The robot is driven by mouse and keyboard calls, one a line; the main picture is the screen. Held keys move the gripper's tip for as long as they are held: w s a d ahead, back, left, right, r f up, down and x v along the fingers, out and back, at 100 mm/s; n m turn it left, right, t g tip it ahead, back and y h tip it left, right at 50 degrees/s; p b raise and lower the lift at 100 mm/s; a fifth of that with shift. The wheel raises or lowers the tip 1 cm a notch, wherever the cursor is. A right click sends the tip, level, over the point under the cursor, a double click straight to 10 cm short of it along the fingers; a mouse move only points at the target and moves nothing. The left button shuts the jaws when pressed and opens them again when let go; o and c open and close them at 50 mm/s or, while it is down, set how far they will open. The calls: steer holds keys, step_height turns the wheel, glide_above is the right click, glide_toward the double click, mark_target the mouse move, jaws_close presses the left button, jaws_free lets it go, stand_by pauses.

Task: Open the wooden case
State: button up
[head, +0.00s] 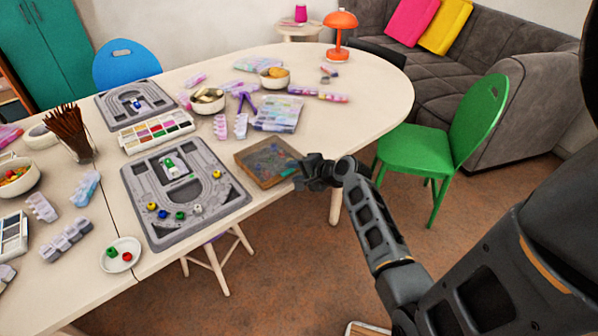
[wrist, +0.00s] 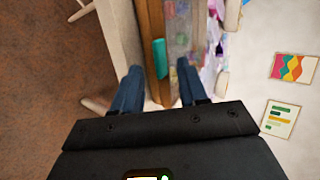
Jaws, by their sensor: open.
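The wooden case (head: 268,162) lies flat near the front edge of the table, with a brown frame and a dark, mottled top. Its lid looks down. My gripper (head: 304,180) is at the case's right front corner, and its fingers are hard to make out in the head view. In the wrist view my gripper (wrist: 158,80) is open and empty, its two dark blue fingers apart. The wooden side of the case (wrist: 152,25) shows between and beyond them, with a teal tab (wrist: 160,58) on it. I cannot tell whether a finger touches the case.
A grey bead board (head: 160,215) lies left of the case. A clear bead box (head: 278,113) and a purple stand (head: 245,102) are behind it. The white table (head: 345,120) is clear to the right. A green chair (head: 430,150) stands beyond the table's right side.

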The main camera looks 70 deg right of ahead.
steer(key=shift+c, duration=0.3)
jaws_close()
steer(key=shift+w+d+r+g+y+p, duration=0.1)
steer(key=shift+w+r+g+y+p, duration=0.3)
steer(key=shift+r+p, duration=0.7)
steer(key=shift+d+r+g+y+p, duration=0.1)
steer(key=shift+r+g+p, duration=0.6)
steer(key=shift+p, duration=0.55)
steer(key=shift+r, duration=0.1)
steer(key=shift+w+d+r+g+y, duration=0.15)
steer(key=shift+w+r+g+y, duration=0.1)
steer(key=shift+r, duration=0.35)
steer(key=shift+w+d+r+g+y, duration=0.1)
steer(key=shift+w+r+g+y, duration=0.15)
steer(key=shift+r, duration=0.3)
steer(key=shift+w+d+r+g+y, duration=0.15)
steer(key=shift+r+g, duration=0.15)
steer(key=shift+r, duration=0.3)
